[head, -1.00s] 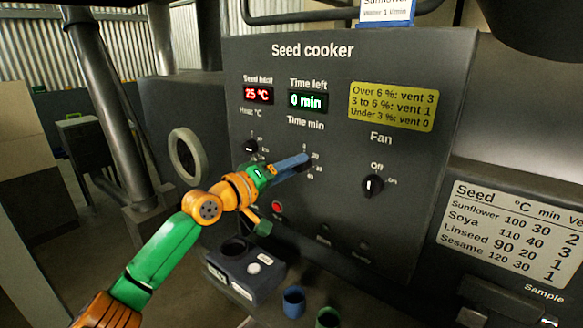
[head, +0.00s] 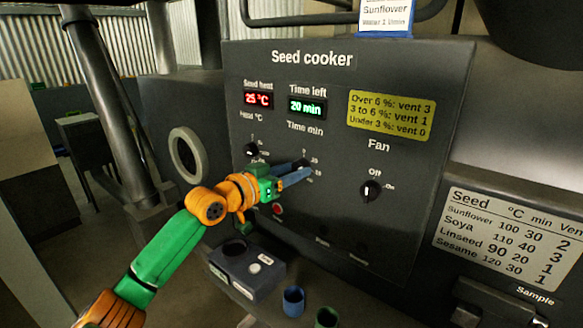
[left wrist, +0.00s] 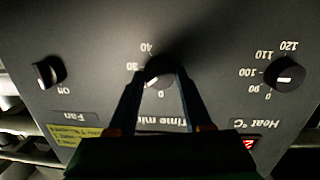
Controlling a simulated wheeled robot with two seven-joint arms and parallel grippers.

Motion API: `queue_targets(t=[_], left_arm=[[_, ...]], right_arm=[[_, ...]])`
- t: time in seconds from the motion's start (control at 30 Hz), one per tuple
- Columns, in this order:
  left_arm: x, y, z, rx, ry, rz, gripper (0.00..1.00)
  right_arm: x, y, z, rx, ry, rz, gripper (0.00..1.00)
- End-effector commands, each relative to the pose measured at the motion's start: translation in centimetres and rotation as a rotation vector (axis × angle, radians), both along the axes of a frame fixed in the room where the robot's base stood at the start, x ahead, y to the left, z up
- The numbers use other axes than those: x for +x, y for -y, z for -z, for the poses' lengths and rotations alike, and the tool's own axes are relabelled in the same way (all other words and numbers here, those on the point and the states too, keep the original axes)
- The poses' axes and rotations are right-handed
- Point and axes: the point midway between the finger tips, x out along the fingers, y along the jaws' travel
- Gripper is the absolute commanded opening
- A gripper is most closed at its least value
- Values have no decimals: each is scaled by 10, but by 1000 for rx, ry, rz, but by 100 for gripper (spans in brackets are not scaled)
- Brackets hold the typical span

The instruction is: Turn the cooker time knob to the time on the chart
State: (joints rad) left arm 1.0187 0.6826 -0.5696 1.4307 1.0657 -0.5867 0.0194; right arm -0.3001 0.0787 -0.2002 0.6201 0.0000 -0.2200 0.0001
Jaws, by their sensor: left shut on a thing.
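The time knob (left wrist: 159,72) is a dark round knob on the seed cooker panel (head: 330,235), under the "Time min" label. My left gripper (left wrist: 160,82) is shut on it, a blue finger on each side; fingers and shadow hide part of its scale. In the head view the left gripper (head: 306,174) reaches the knob from the left. The time left display (head: 306,106) reads 20 min in green. The chart (head: 505,238) at right lists Sunflower 100, 30; Soya 110, 40; Linseed 90, 20; Sesame 120, 30. A card (head: 386,14) on top reads "Sunflower". My right gripper is not in view.
The heat knob (head: 251,150) is left of the time knob, and the fan knob (head: 371,191) is to its right, near Off. A red button (head: 277,209) is below my gripper. A dark box (head: 247,270) and two cups (head: 293,301) stand below the panel.

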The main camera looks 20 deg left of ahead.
Motion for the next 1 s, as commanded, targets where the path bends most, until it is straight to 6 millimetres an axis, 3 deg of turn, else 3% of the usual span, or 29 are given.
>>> queue_targets(t=[0.6,1.0], left_arm=[[-1,2,-2,529,189,1,0],[-1,2,-1,739,266,0,0]], right_arm=[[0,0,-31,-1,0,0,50],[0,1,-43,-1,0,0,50]])
